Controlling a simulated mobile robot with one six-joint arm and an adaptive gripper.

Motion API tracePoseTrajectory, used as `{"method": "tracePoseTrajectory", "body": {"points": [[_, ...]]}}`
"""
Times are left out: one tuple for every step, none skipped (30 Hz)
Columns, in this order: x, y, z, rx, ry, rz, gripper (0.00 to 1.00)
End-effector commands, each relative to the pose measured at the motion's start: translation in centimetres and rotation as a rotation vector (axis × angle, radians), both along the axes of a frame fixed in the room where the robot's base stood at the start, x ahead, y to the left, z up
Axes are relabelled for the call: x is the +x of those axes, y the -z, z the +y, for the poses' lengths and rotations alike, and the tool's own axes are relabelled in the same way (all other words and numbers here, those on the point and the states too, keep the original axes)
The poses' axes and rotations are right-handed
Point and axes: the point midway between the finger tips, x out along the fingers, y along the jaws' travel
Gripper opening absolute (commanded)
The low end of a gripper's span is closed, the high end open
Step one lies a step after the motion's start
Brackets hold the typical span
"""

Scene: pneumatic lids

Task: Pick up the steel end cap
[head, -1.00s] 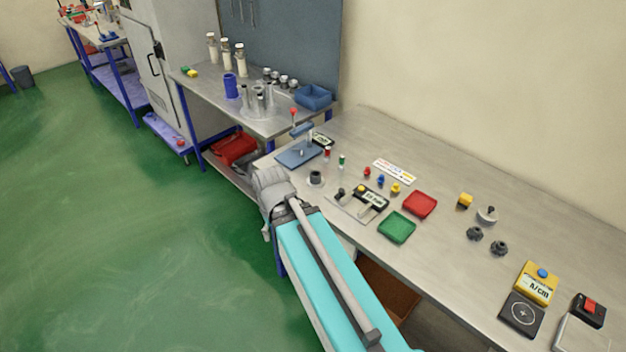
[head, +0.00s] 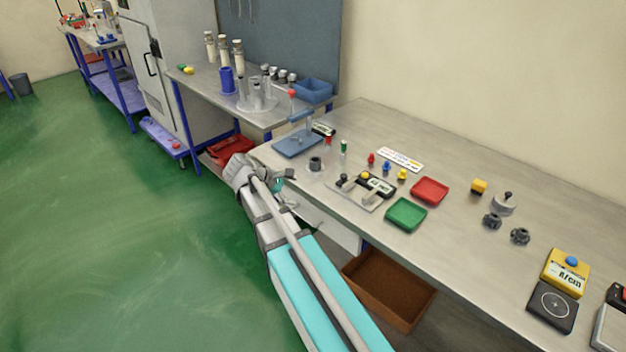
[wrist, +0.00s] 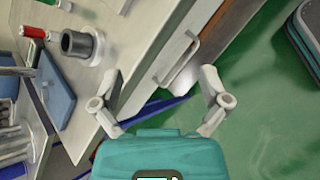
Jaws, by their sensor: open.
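I cannot tell for sure which part is the steel end cap. A short grey cylinder with a dark open top (head: 315,164) stands on a pale round base at the near left of the long bench; it also shows in the wrist view (wrist: 76,43). Small grey caps (head: 281,75) sit far back on the other table, too small to make out. My gripper (wrist: 160,88) is open and empty, its fingers wide apart. In the head view my gripper (head: 279,186) is just off the bench's front edge, close to the grey cylinder but apart from it.
A blue press with a red knob (head: 298,146) stands left of the cylinder. A fixture plate (head: 360,195), a green tray (head: 406,216) and a red tray (head: 430,191) lie to its right. A brown bin (head: 388,290) is under the bench. Open green floor lies left.

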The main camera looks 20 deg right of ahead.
Motion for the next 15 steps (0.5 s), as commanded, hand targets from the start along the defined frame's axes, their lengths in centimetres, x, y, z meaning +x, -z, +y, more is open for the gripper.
{"method": "tracePoseTrajectory", "body": {"points": [[1.6, 1.3, -0.2, -0.056, -0.036, 0.042, 0.95], [2.2, 1.4, -0.3, -0.090, -0.057, 0.070, 0.95], [3.0, 1.4, -0.4, -0.134, -0.083, 0.107, 0.95], [3.6, 1.5, -0.5, -0.168, -0.102, 0.136, 0.95], [4.2, 1.5, -0.6, -0.202, -0.119, 0.164, 0.95], [5.0, 1.5, -0.7, -0.247, -0.141, 0.205, 0.95], [5.5, 1.5, -0.7, -0.280, -0.155, 0.235, 0.95], [6.1, 1.5, -0.7, -0.314, -0.168, 0.266, 0.95], [6.9, 1.4, -0.6, -0.358, -0.183, 0.307, 0.95], [7.4, 1.4, -0.6, -0.390, -0.193, 0.338, 0.95], [7.9, 1.3, -0.5, -0.420, -0.203, 0.368, 0.95], [8.6, 1.2, -0.4, -0.457, -0.213, 0.406, 0.95], [9.0, 1.1, -0.2, -0.485, -0.220, 0.434, 0.95], [9.5, 1.0, -0.1, -0.510, -0.225, 0.459, 0.95], [10.0, 0.9, 0.1, -0.540, -0.231, 0.491, 0.95]]}}
